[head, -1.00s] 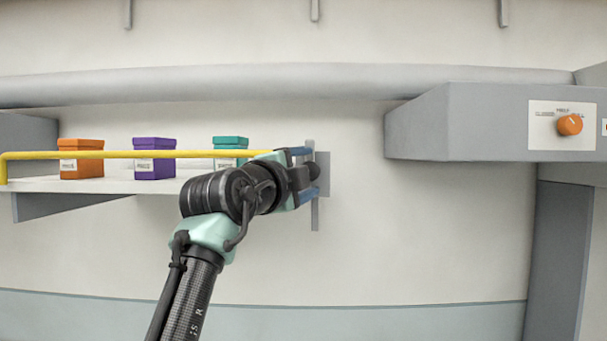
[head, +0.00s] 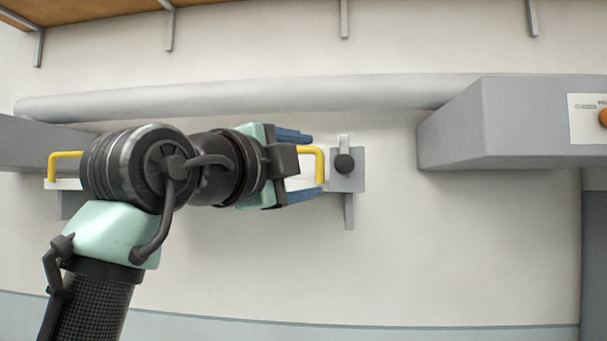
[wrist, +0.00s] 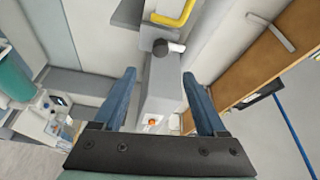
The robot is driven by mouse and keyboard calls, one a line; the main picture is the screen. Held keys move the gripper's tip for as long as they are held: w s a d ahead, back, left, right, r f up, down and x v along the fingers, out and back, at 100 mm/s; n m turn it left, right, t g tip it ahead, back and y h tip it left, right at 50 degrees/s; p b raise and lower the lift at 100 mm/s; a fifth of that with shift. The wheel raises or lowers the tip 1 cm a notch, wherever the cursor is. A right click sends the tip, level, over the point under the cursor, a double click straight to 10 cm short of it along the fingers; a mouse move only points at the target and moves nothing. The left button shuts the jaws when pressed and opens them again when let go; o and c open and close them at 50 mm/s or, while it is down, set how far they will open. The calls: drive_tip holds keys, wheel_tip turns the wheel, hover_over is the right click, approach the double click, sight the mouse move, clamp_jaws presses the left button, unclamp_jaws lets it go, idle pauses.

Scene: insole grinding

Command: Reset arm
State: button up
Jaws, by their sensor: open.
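My gripper (head: 305,165) is open, with its two blue fingers spread and pointing right in the head view. Nothing is between the fingers. The arm is raised in front of the wall and hides most of the shelf with the yellow rail (head: 320,165). The fingertips appear just left of a grey wall plate with a dark round knob (head: 344,163). In the wrist view the open gripper (wrist: 158,80) shows from behind, with the dark knob (wrist: 175,47) and yellow rail (wrist: 175,15) beyond the fingers.
A grey box housing (head: 500,125) with an orange knob (head: 603,117) juts out at the right. A thick grey pipe (head: 270,97) runs along the wall. A wooden shelf (head: 90,10) is at the upper left. The wall below the gripper is bare.

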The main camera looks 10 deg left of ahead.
idle(0.4)
drive_tip(key=s+d+f+n+t, duration=0.2)
drive_tip(key=s+d+n+t, duration=0.3)
drive_tip(key=s+d+n, duration=0.3)
drive_tip(key=s+a+f+n+t+y, duration=0.1)
drive_tip(key=s+n+t+y, duration=0.4)
drive_tip(key=s+n, duration=0.7)
drive_tip(key=shift+s+a+f+n+y, duration=0.15)
drive_tip(key=shift+s+a+n+y, duration=0.15)
drive_tip(key=shift+a+y, duration=0.55)
drive_tip(key=shift+d, duration=0.2)
